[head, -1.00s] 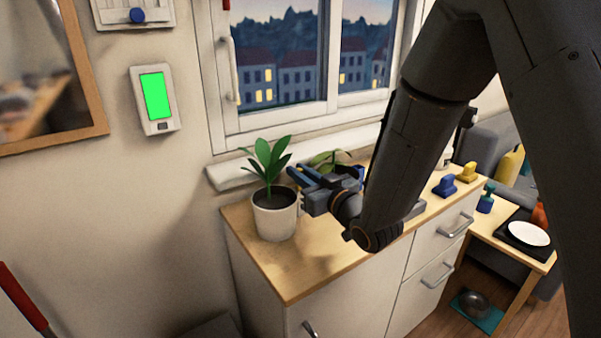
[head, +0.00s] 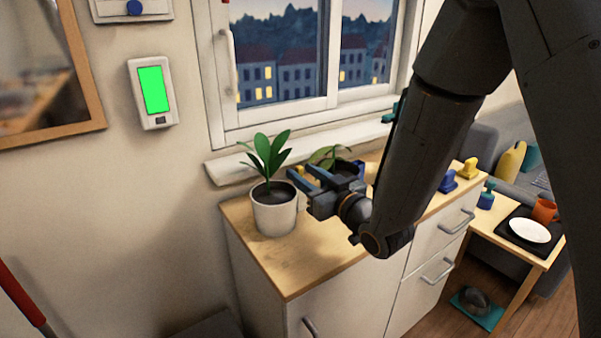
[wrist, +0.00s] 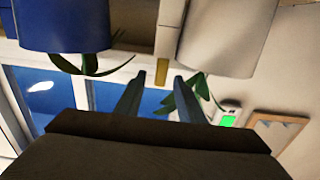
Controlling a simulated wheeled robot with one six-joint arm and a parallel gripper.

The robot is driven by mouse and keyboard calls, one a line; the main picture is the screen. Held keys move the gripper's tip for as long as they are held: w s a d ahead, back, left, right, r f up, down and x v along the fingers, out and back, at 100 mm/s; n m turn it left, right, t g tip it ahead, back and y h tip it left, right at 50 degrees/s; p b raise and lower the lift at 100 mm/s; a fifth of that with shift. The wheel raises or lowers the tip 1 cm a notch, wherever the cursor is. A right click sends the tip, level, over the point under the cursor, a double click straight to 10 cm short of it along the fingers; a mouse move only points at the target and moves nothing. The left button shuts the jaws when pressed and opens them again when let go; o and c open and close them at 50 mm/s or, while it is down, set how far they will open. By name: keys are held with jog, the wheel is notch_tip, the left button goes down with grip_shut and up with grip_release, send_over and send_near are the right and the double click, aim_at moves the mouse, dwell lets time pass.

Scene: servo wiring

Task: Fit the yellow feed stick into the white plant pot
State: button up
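The white plant pot (head: 274,218) with a leafy green plant stands at the cabinet top's left end, and is upright. It also shows upside down in the wrist view (wrist: 228,42). The yellow feed stick (wrist: 162,72) shows beside the white pot's edge in the wrist view. I cannot tell whether it is seated in the pot. My gripper (head: 305,178) is just right of the white pot at rim height. In the wrist view its fingers (wrist: 159,77) are apart, with the stick's yellow end showing between them and gaps on both sides.
A blue pot (wrist: 65,28) with a plant stands beside the white pot, mostly hidden behind my gripper in the head view. Blue and yellow items (head: 467,168) stand farther right on the cabinet. The cabinet top's front (head: 290,275) is clear. A window (head: 290,60) is behind.

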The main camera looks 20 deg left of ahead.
jog(key=shift+b+v, duration=0.35)
jog(key=shift+v, duration=2.45)
jog(key=w+d+f+m+h, duration=0.1)
jog(key=d+h, duration=0.1)
jog(key=d, duration=0.1)
jog(key=w+d+f+m+h, duration=0.1)
jog(key=d+f+h, duration=0.1)
jog(key=d, duration=0.2)
jog(key=w+d+f+h, duration=0.1)
jog(key=d+f+h, duration=0.1)
jog(key=d+h, duration=0.1)
jog(key=shift+w+d+m+g+p, duration=0.1)
jog(key=shift+d+m+g+p, duration=0.2)
jog(key=shift+d+m+p, duration=0.1)
jog(key=s+d+f+m+g+h, duration=0.3)
jog(key=s+d+h, duration=0.1)
jog(key=d, duration=0.7)
jog(key=s+d+m+g+h, duration=0.1)
jog(key=s+d+g, duration=0.1)
jog(key=s, duration=0.4)
jog(key=s+d+m+g+h+p, duration=0.1)
jog(key=s+d+g, duration=0.2)
jog(key=s, duration=0.3)
jog(key=s+d+m+g, duration=0.2)
jog(key=s+d+g, duration=0.1)
jog(key=s, duration=0.4)
jog(key=shift+d+r+h, duration=0.15)
jog(key=shift+d+h, duration=0.25)
jog(key=shift+d, duration=0.5)
